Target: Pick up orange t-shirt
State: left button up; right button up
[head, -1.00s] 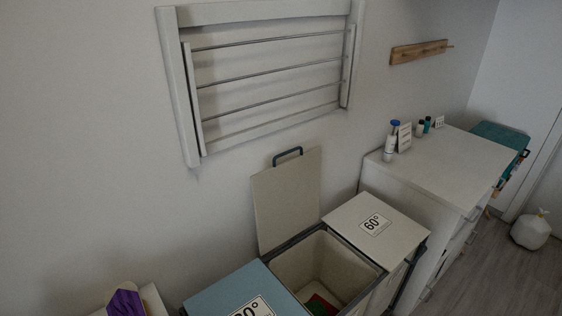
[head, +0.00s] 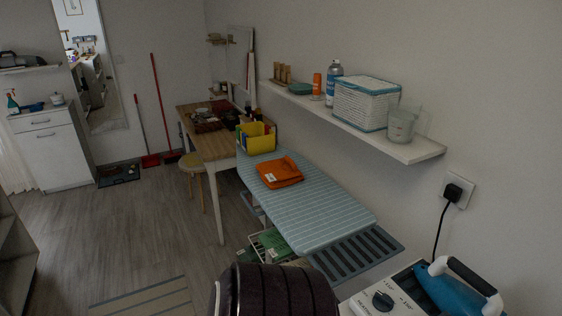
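The orange t-shirt (head: 279,172) lies folded, with a small white label on it, on the blue-striped ironing board (head: 318,208) along the right wall. It sits towards the far half of the board, near its left edge. Nothing covers it. Neither of my grippers is in view.
A yellow box (head: 256,142) stands just behind the t-shirt, by a wooden table (head: 214,146). A white wall shelf (head: 352,128) overhangs the board's right side. A blue iron (head: 452,290) and a dark rounded object (head: 272,292) are in front. The floor (head: 120,220) at left is mostly clear.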

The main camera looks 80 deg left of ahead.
aim_at(279, 173)
jog(key=k+u, duration=0.1)
jog(key=u, duration=0.25)
jog(key=k+u, duration=0.1)
jog(key=u, duration=0.25)
jog(key=k+j+u, duration=0.1)
jog(key=u, duration=0.25)
jog(key=i+j+u, duration=0.1)
jog(key=u, duration=0.3)
jog(key=i+u, duration=0.15)
jog(key=u, duration=0.25)
jog(key=i+u, duration=0.15)
jog(key=u, duration=0.25)
jog(key=i+u, duration=0.15)
jog(key=u, duration=0.25)
jog(key=i, duration=0.1)
